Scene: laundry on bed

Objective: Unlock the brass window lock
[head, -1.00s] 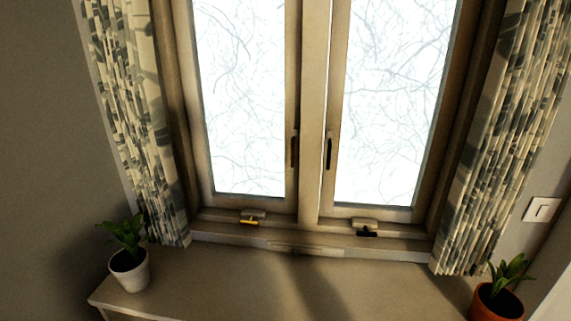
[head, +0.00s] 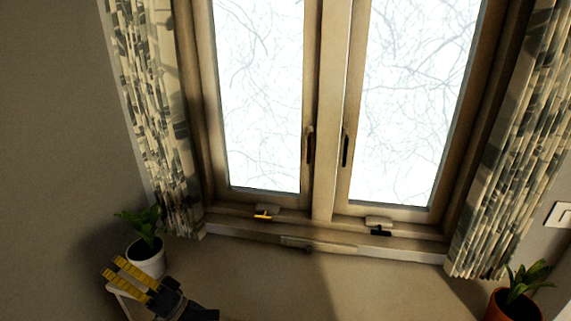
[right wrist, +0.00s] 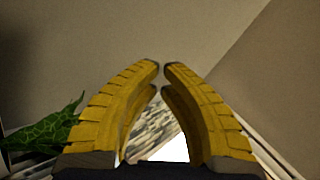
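The brass window lock (head: 263,216) is a small yellow handle at the foot of the left window sash, in the left half of the head view. It lies about level across the bottom frame. My right gripper (head: 113,267) is at the lower left of the head view, in front of the white plant pot and well left of and below the lock. Its yellow fingers are apart with nothing between them. The fingers also show in the right wrist view (right wrist: 162,68), pointing at a plain wall. The lock does not show there. My left gripper is not in view.
A white-potted plant (head: 146,256) stands beside my right gripper; its leaves (right wrist: 48,132) show in the right wrist view. A second, black lock (head: 381,232) sits under the right sash. Curtains (head: 155,120) hang at both sides. The surface (head: 260,275) below the window is clear mid-frame.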

